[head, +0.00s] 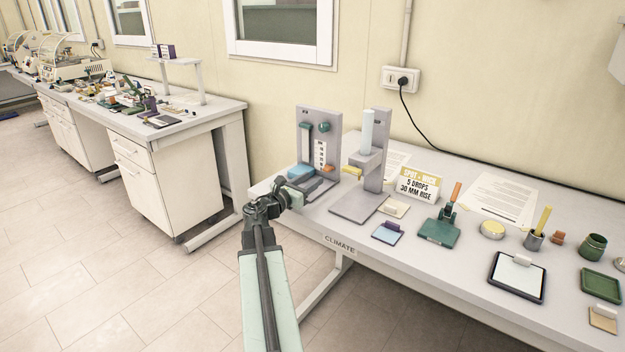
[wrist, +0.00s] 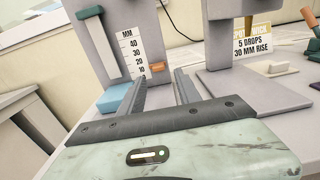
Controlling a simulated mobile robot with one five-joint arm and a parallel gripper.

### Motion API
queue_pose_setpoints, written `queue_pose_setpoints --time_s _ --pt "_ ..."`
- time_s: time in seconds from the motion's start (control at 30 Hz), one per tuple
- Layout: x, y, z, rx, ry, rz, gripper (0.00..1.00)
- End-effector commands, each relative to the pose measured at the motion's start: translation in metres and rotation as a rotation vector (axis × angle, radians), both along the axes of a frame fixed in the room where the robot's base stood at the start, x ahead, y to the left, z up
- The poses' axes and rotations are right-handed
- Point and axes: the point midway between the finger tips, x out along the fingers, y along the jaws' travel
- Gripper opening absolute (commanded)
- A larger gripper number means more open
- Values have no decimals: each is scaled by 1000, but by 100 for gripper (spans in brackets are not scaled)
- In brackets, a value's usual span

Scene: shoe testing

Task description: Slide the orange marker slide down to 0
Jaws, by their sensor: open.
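The orange marker slide (head: 329,168) is a small block at the right edge of a white millimetre scale (head: 320,153) on a grey stand (head: 304,120). In the wrist view the orange marker slide (wrist: 157,67) sits just right of the scale (wrist: 130,52), close to the 10 and 20 labels; its exact reading cannot be told, and no 0 label is legible. My gripper (head: 294,193) is in front of the stand, at the table's left end. In the wrist view my gripper (wrist: 160,77) is open and empty, its fingers pointing toward the stand below the marker.
A blue block (wrist: 117,97) lies on the stand's base, left of my fingers. A green bar (wrist: 95,42) is left of the scale. A second grey stand (head: 375,150) with a yellow part stands close on the right. A sign (head: 419,184) is beyond it.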

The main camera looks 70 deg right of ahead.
Motion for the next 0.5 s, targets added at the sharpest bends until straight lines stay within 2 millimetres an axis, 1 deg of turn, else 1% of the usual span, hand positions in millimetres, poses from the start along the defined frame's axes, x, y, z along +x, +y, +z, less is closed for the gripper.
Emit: queue_pose_setpoints --time_s 0.03,0.07,0.1,0.13,0.17,0.27,0.3,0.37,0.4,0.47,0.5 --pt "0 0 1 -3 -15 0 23" --pt "0 0 3 -7 -37 0 15" --pt "0 0 6 -16 -93 -1 4" --pt "0 1 9 -28 -151 -2 0" --pt "0 1 13 -42 -227 -3 0" --pt "-1 3 27 -107 -571 -16 0" --pt "0 4 32 -139 -730 -25 0" --pt "0 5 39 -187 -968 -41 0" --pt "0 6 43 -220 -1126 -55 0" --pt "0 8 50 -272 -1361 -78 0" --pt "0 9 54 -308 -1519 -97 0"
